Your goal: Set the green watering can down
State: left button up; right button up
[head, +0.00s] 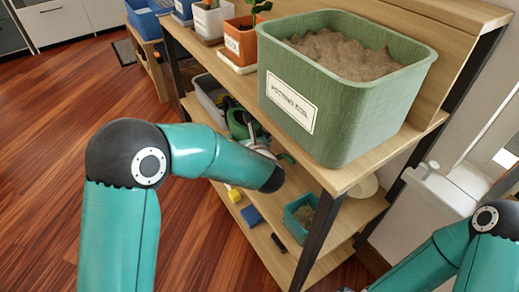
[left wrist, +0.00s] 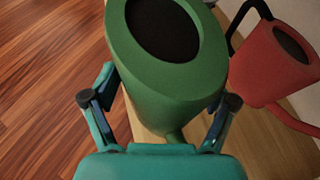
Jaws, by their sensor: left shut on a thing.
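The green watering can (left wrist: 170,92) fills the middle of the left wrist view, its dark round opening toward the camera. My left gripper (left wrist: 160,102) has a finger on each side of it and is shut on it. In the head view the green watering can (head: 237,122) is partly hidden by my left arm, at the middle shelf level under the top board. My left gripper (head: 263,152) is small and partly hidden there. Whether the can's base touches the shelf, I cannot tell. My right gripper is out of view; only part of that arm shows.
A red watering can (left wrist: 268,72) stands close on the right in the left wrist view. A green potting-soil box (head: 345,112) sits on the top board above. A grey bin (head: 203,97) is beside the can. A teal bin (head: 291,217) and small items lie on the lower shelf.

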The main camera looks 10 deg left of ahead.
pick_arm(q)
jog(key=shift+w+d+f+b, duration=0.2)
jog(key=shift+w+d+f, duration=0.05)
jog(key=shift+w+d, duration=0.35)
jog(key=shift+w+d+f+b, duration=0.15)
jog(key=shift+w+d+f, duration=0.05)
jog(key=shift+w+d, duration=0.4)
jog(key=shift+f+b, duration=1.2)
jog(key=shift+f, duration=1.5)
jog(key=shift+w+f, duration=0.1)
jog(key=shift+f, duration=0.2)
jog(key=shift+d, duration=0.1)
jog(key=o, duration=1.1)
